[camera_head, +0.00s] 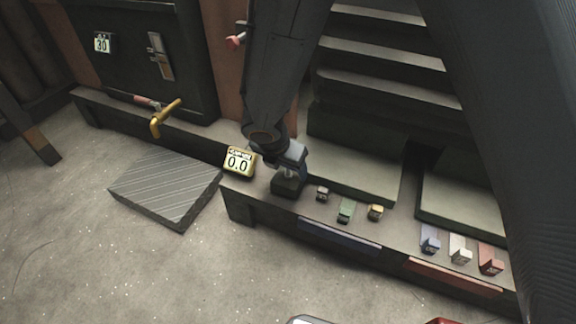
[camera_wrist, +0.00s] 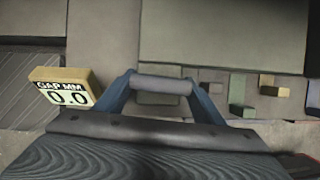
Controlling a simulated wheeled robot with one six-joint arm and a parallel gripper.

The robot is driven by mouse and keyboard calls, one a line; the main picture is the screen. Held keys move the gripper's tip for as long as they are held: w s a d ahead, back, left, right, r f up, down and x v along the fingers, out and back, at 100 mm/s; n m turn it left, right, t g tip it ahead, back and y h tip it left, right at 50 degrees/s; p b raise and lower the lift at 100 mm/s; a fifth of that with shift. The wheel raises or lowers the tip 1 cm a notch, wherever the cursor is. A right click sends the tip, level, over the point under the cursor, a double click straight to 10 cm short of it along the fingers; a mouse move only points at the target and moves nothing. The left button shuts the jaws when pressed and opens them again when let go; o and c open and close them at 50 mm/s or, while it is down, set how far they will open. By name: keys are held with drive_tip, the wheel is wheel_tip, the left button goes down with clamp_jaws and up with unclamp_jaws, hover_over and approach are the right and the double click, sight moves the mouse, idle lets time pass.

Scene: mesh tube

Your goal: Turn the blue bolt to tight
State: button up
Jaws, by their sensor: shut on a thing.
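My gripper (camera_head: 287,165) is low over the front ledge, at a dark block (camera_head: 288,186). In the wrist view, two blue side pieces, which look like my fingers, stand at either end of a short grey bar (camera_wrist: 160,84). My gripper (camera_wrist: 160,90) is shut on this bar. I cannot tell whether the bar is part of the blue bolt; no bolt head or thread shows. A yellow gauge (camera_head: 239,162) just left of the gripper reads 0.0. It also shows in the wrist view (camera_wrist: 65,90), labelled GAP MM.
Small brown (camera_head: 322,193), green (camera_head: 345,211) and yellow (camera_head: 376,212) blocks stand right of the gripper. Blue (camera_head: 430,240), white (camera_head: 460,250) and red (camera_head: 490,260) blocks stand farther right. A yellow lever (camera_head: 166,116) and grey slab (camera_head: 165,188) are at left.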

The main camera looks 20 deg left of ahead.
drive_tip(key=m+h+p, duration=0.1)
drive_tip(key=m+p, duration=0.1)
drive_tip(key=p, duration=0.1)
drive_tip(key=m+h+p, duration=0.1)
drive_tip(key=m+p, duration=0.2)
drive_tip(key=p, duration=0.1)
drive_tip(key=shift+a+r+g, duration=0.1)
drive_tip(key=shift+r+g, duration=0.1)
drive_tip(key=shift+g, duration=0.1)
drive_tip(key=m+p, duration=0.2)
drive_tip(key=m+g+h+p, duration=0.1)
drive_tip(key=m+p, duration=0.2)
drive_tip(key=shift+f+g, duration=0.15)
drive_tip(key=shift+g, duration=0.15)
drive_tip(key=m+g+p, duration=0.1)
drive_tip(key=m, duration=0.2)
drive_tip(key=m+g+h, duration=0.1)
drive_tip(key=m, duration=0.2)
drive_tip(key=shift+w+m+p, duration=0.2)
drive_tip(key=shift+m+p, duration=0.2)
drive_tip(key=m+g, duration=0.1)
drive_tip(key=m, duration=0.2)
drive_tip(key=m+g, duration=0.1)
drive_tip(key=m, duration=0.2)
drive_tip(key=shift+g+y, duration=0.4)
drive_tip(key=shift+m, duration=0.3)
drive_tip(key=o, duration=1.1)
drive_tip(key=shift+c, duration=0.2)
drive_tip(key=shift+w, duration=0.1)
